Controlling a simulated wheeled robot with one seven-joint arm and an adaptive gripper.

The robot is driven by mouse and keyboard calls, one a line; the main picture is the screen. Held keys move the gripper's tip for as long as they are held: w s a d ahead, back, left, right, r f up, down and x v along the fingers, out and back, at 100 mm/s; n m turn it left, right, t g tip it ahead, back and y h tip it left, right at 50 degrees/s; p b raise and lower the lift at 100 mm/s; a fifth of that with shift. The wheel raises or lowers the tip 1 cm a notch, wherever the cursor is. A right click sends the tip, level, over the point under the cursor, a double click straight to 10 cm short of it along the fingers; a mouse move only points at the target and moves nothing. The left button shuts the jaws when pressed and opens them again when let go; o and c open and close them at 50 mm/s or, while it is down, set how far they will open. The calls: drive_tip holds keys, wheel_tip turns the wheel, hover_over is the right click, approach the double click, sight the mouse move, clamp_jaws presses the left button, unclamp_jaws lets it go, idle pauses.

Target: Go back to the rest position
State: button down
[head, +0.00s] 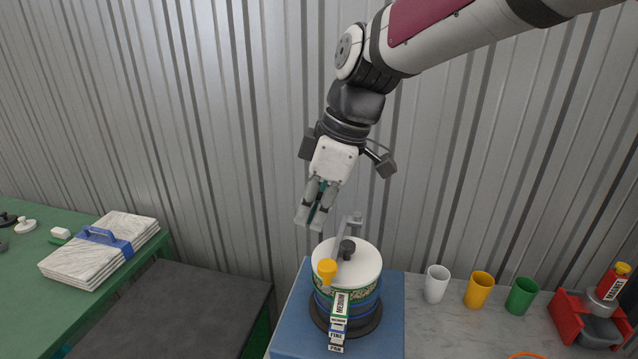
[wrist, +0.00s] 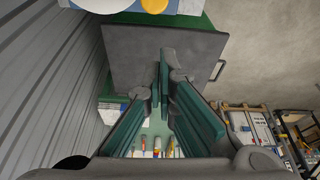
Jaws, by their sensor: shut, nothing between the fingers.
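My gripper (head: 308,222) hangs from the raised arm in the head view. It is in front of the corrugated wall, above and a little left of a drum-shaped stack with a white lid (head: 368,262). Its fingers point down and to the left, are shut and hold nothing. In the wrist view the green-padded fingers (wrist: 165,68) come together over a dark grey surface (wrist: 130,55). No rest position is marked in either view.
The drum stands on a blue mat (head: 290,335), with a yellow knob (head: 327,267) and label tags in front. White (head: 436,284), yellow (head: 480,290) and green cups (head: 521,295) stand right. A strapped stack of white slabs (head: 100,250) lies on the green table (head: 40,300).

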drive_tip(key=s+d+r+m+t+h, duration=0.1)
drive_tip(key=s+d+m+t, duration=0.1)
drive_tip(key=s+d+m, duration=0.6)
drive_tip(key=s+d+r+m+t+h, duration=0.1)
drive_tip(key=s+d+m+t+h, duration=0.1)
drive_tip(key=s+d+m, duration=0.7)
drive_tip(key=d+t, duration=0.1)
drive_tip(key=d, duration=0.6)
drive_tip(key=shift+r+h, duration=0.25)
drive_tip(key=shift+h, duration=0.05)
drive_tip(key=shift+s, duration=0.1)
